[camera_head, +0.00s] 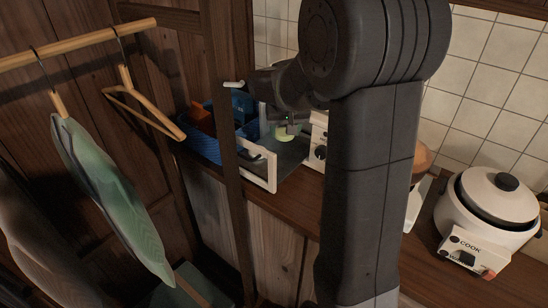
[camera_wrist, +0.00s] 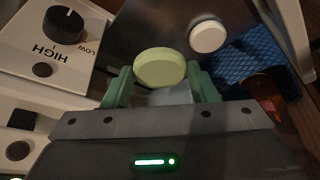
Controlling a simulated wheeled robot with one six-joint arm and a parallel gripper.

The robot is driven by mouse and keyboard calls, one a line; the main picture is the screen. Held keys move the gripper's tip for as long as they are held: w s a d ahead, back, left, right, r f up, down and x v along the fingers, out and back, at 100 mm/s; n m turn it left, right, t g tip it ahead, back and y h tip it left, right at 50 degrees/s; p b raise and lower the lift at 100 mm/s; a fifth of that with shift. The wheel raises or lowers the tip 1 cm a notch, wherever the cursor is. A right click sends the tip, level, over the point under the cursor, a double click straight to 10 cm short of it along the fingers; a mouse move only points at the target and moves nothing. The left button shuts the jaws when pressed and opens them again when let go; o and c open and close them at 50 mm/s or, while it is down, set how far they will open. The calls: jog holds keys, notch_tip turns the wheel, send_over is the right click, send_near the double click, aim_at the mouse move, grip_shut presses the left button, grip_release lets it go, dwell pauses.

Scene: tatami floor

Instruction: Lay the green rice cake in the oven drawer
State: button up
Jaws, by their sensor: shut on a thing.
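The green rice cake (camera_wrist: 160,67) is a pale green disc, held between the green fingertips of my gripper (camera_wrist: 158,73) in the wrist view. In the head view my gripper (camera_head: 287,119) is partly hidden by my arm, and the rice cake (camera_head: 283,134) shows just below it. The white oven (camera_wrist: 45,35) has a dark HIGH/LOW knob. Its drawer (camera_head: 258,166) is pulled out, with a pale front and a dark tray floor (camera_wrist: 135,28). The cake is over the drawer; the gap beneath it is hard to judge.
A blue basket (camera_head: 203,147) with orange contents stands left of the drawer. A wooden post (camera_head: 225,150) is close by. A rice cooker (camera_head: 490,205) stands right; hangers and a green cloth (camera_head: 115,190) hang left.

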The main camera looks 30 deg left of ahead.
aim_at(284, 159)
notch_tip(284, 159, down, 8)
jog(key=shift+f, duration=0.2)
jog(key=shift+f, duration=0.1)
jog(key=o, duration=1)
jog(key=shift+c, duration=0.2)
jog(key=shift+s+r, duration=0.1)
jog(key=shift+r, duration=0.5)
jog(key=v, duration=1.1)
jog(key=shift+d, duration=0.1)
